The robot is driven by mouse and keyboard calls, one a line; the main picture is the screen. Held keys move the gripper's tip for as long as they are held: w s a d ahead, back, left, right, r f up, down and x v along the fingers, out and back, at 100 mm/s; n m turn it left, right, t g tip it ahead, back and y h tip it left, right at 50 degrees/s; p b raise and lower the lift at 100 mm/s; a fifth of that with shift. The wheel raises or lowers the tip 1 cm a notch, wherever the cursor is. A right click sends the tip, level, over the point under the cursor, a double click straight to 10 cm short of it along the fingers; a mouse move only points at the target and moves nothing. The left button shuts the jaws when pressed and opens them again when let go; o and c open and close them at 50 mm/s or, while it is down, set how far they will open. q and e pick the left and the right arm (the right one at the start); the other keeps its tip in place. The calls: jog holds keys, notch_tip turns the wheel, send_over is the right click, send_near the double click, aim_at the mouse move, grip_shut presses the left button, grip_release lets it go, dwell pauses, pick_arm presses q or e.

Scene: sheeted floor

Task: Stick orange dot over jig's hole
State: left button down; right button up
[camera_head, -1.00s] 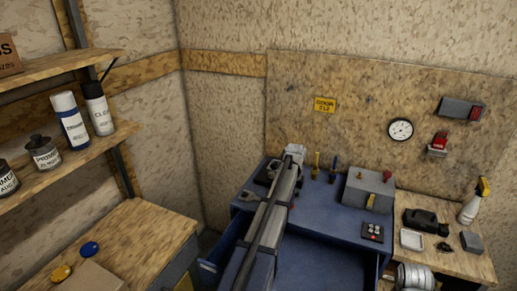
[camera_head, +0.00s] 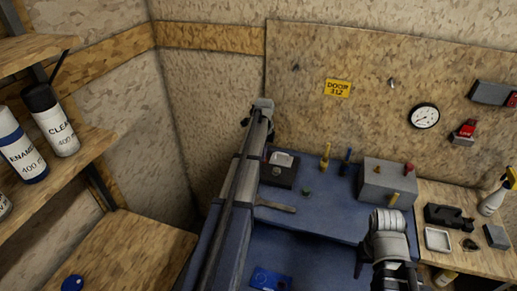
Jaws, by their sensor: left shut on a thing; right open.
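My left arm reaches up the middle, and its gripper (camera_head: 261,106) is at the far end, in front of the wall, left of the pinboard. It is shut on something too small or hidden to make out. My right gripper (camera_head: 388,222) is open over the right part of the blue bench (camera_head: 322,212), below a grey box (camera_head: 387,183). I cannot make out an orange dot. I cannot tell which thing is the jig, and no hole shows clearly. A dark block with a white top (camera_head: 280,169) stands on the bench right of my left arm.
A yellow-handled tool (camera_head: 325,157), a blue-handled one (camera_head: 346,162) and a small green piece (camera_head: 307,191) stand on the bench. A flat tool (camera_head: 276,206) lies nearer. A white tray (camera_head: 437,240) and spray bottle (camera_head: 495,196) are at right. Shelves with cans (camera_head: 50,120) are at left.

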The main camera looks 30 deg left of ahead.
pick_arm(q)
jog(key=shift+d, duration=0.1)
jog(key=shift+f+b, duration=0.35)
jog(key=shift+b, duration=0.05)
jog(key=b, duration=0.5)
send_over(263, 173)
notch_tip(263, 173, down, 5)
jog(key=shift+f, duration=0.1)
jog(key=shift+f+b, duration=0.75)
jog(key=shift+b, duration=0.1)
dwell(0.9)
jog(key=c, duration=0.9)
grip_release()
jog(key=shift+r, duration=0.1)
